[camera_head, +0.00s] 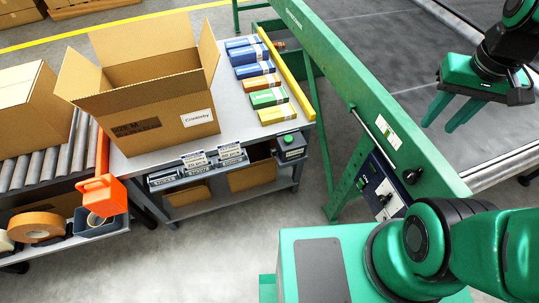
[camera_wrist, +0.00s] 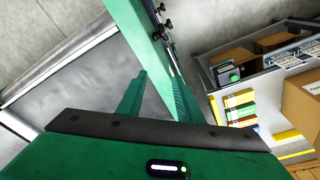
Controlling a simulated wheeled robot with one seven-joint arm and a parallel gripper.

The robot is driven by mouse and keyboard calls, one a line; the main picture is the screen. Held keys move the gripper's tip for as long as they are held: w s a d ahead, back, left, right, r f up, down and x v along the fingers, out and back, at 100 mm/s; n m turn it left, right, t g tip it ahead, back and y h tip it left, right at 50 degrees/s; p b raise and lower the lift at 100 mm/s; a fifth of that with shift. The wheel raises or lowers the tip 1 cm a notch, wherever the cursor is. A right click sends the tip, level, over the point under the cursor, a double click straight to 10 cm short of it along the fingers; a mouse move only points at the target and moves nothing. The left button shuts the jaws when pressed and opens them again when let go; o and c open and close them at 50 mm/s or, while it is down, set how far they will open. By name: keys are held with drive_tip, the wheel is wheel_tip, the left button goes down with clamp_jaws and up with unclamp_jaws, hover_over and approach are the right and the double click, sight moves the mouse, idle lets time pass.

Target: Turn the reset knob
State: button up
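A green machine frame (camera_head: 370,90) runs diagonally through the head view, with a dark control panel (camera_head: 380,188) at its lower end. A black knob (camera_head: 411,175) sticks out of the frame's end, and a smaller dark knob (camera_head: 385,198) is on the panel. I cannot read which is the reset knob. Small black knobs (camera_wrist: 168,26) also show on the green frame in the wrist view. My gripper (camera_head: 439,127) is open and empty, above the grey belt and up and right of the knobs, apart from them. Its two green fingers (camera_wrist: 157,74) show in the wrist view.
A grey table (camera_head: 240,95) holds an open carton (camera_head: 165,105) and several flat coloured boxes (camera_head: 258,83). A roller conveyor (camera_head: 40,160) with another carton is at left. An orange box-shaped part (camera_head: 101,195) hangs beside it. Grey floor is clear between table and machine.

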drive_tip(key=w+a+n+t, duration=0.1)
drive_tip(key=w+a+n, duration=0.2)
drive_tip(key=w+a, duration=0.4)
drive_tip(key=n+t+h, duration=0.3)
drive_tip(key=n+h, duration=0.4)
drive_tip(key=n, duration=0.2)
hover_over(275, 152)
drive_tip(key=s+d, duration=0.2)
drive_tip(key=s, duration=0.1)
wheel_tip(275, 152, down, 27)
drive_tip(key=s+a+f+n+t, duration=0.65)
drive_tip(key=a+f+t, duration=0.2)
drive_tip(key=f, duration=0.25)
drive_tip(key=x, duration=1)
drive_tip(key=shift+f, duration=0.15)
drive_tip(key=c, duration=0.7)
